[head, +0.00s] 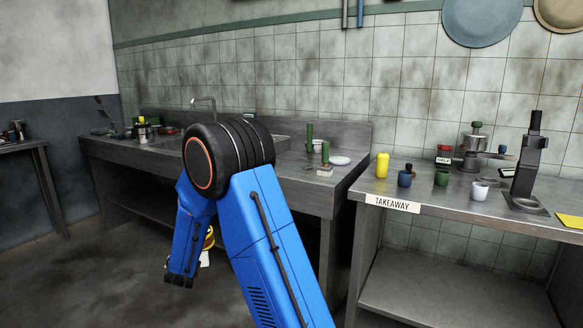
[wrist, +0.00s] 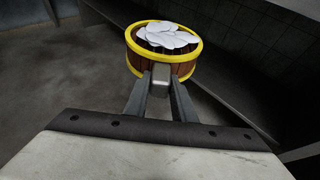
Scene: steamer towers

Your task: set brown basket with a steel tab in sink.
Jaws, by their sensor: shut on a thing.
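The brown basket (wrist: 180,70) has yellow bands and several white, flat pieces on top. In the wrist view my gripper (wrist: 160,92) is shut on the basket's steel tab (wrist: 161,78), with one finger on each side. The basket looks held up above the floor. In the head view only a bit of yellow rim (head: 209,240) shows behind my blue arm, and the fingertips are hidden. The sink (head: 282,142) is in the long steel counter at the back, mostly hidden by my arm. Its tap (head: 204,100) rises behind my arm.
The long counter (head: 330,190) also carries green cylinders (head: 310,138), a white plate (head: 340,160) and a pot (head: 142,132). A steel table (head: 440,198) labelled TAKEAWAY stands at the right with cups and a coffee maker. The floor (head: 110,270) in front is clear at left.

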